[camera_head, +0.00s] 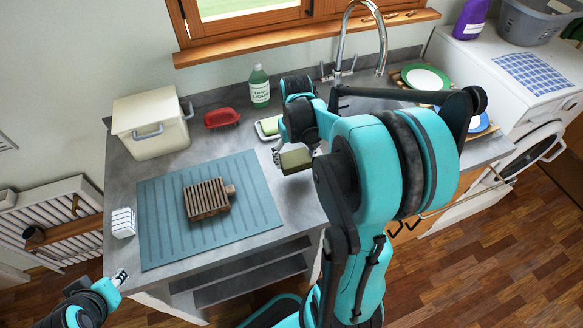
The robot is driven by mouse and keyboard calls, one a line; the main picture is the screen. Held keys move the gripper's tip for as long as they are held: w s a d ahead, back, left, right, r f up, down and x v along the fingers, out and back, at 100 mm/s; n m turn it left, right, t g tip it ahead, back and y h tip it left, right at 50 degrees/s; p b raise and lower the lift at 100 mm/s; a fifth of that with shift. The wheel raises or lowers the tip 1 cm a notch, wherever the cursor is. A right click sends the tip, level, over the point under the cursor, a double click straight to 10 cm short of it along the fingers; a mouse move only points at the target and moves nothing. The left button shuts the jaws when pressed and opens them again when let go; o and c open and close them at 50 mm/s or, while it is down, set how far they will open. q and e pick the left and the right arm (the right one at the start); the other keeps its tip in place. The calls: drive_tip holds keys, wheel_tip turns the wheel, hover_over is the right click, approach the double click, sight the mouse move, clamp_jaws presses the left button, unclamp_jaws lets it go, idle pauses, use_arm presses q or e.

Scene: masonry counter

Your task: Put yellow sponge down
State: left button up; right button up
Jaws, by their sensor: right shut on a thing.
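The yellow sponge (296,160), an olive-yellow block with a darker side, is held above the grey counter to the right of the blue mat. My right gripper (284,150) is shut on it; my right arm hides part of the gripper and the counter behind. A small white dish (261,134) with a green and yellowish item on it lies just behind the sponge. My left gripper (119,278) is at the lower left, off the counter's front left corner, too small to tell if open.
A blue ribbed mat (160,225) carries a brown slatted wooden block (206,199). A white bin (152,124), a red scrubber-like item (221,118) and a green soap bottle (260,87) stand behind. A white slotted holder (123,222) is at the left edge. Plates (425,78) are at right.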

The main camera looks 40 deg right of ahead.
sight(291, 165)
drive_tip(key=shift+w+a+f, duration=0.3)
drive_tip(key=shift+w+f, duration=0.15)
drive_tip(key=shift+w, duration=0.2)
drive_tip(key=shift+f+b, duration=0.95)
drive_tip(key=shift+f, duration=1.05)
drive_tip(key=shift+f, duration=0.1)
drive_tip(key=o, duration=1.1)
